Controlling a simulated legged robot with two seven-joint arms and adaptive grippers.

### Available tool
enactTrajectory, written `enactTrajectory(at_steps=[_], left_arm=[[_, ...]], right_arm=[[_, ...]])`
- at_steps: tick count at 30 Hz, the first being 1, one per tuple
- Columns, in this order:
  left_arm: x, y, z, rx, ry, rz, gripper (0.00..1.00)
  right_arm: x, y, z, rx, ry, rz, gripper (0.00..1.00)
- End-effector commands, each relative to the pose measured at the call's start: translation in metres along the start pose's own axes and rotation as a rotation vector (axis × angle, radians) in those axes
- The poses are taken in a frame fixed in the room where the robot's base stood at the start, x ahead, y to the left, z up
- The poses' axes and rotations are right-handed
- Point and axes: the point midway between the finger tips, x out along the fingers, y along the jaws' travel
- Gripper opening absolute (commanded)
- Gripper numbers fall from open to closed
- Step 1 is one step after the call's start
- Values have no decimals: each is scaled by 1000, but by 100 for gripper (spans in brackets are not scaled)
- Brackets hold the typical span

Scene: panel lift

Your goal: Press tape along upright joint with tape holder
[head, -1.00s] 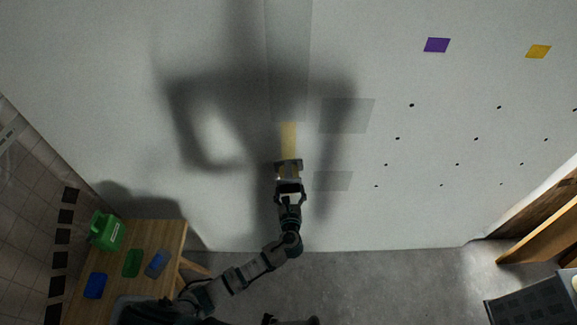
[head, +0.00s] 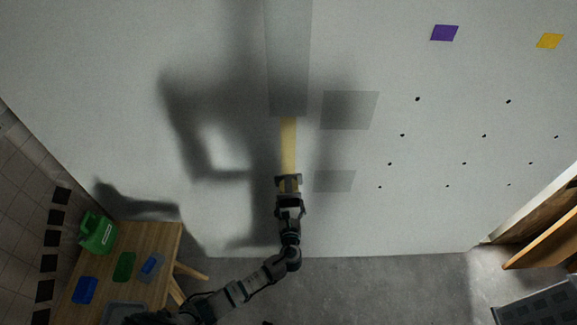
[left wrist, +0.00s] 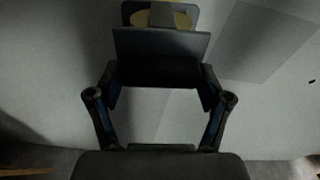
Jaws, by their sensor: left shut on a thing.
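The upright joint (head: 288,65) shows as a darker grey band running down the pale wall (head: 225,40) in the head view. A yellow tape strip (head: 288,145) lies along the joint's line below that band. The tape holder (head: 289,179) is at the strip's lower end, at the wall. My left gripper (head: 289,197) is shut on the holder from below. In the left wrist view the holder (left wrist: 160,45) is a dark block beyond the fingers, with part of a yellow roll (left wrist: 147,19) showing. Whether the holder touches the wall is hard to tell. My right gripper is not in view.
A wooden table (head: 150,240) at lower left carries a green jug (head: 97,232) and several coloured items. A purple square (head: 445,33) and a yellow square (head: 550,41) are on the wall at upper right. A wooden shelf (head: 545,245) and a dark crate (head: 535,300) stand at right.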

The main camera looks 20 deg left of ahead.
Motion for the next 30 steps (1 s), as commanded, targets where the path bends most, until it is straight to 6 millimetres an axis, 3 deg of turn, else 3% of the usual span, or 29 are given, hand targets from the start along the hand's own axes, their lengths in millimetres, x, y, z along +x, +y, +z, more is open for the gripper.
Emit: enactTrajectory(at_steps=[3,11,22,30], left_arm=[[4,3,-17,0,-1,3,36],[6,4,-28,0,-1,3,36],[10,10,-76,-1,0,2,36],[10,10,-77,-1,-3,1,36]], right_arm=[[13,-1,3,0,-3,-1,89],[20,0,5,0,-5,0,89],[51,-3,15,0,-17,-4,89],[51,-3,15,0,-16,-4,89]])
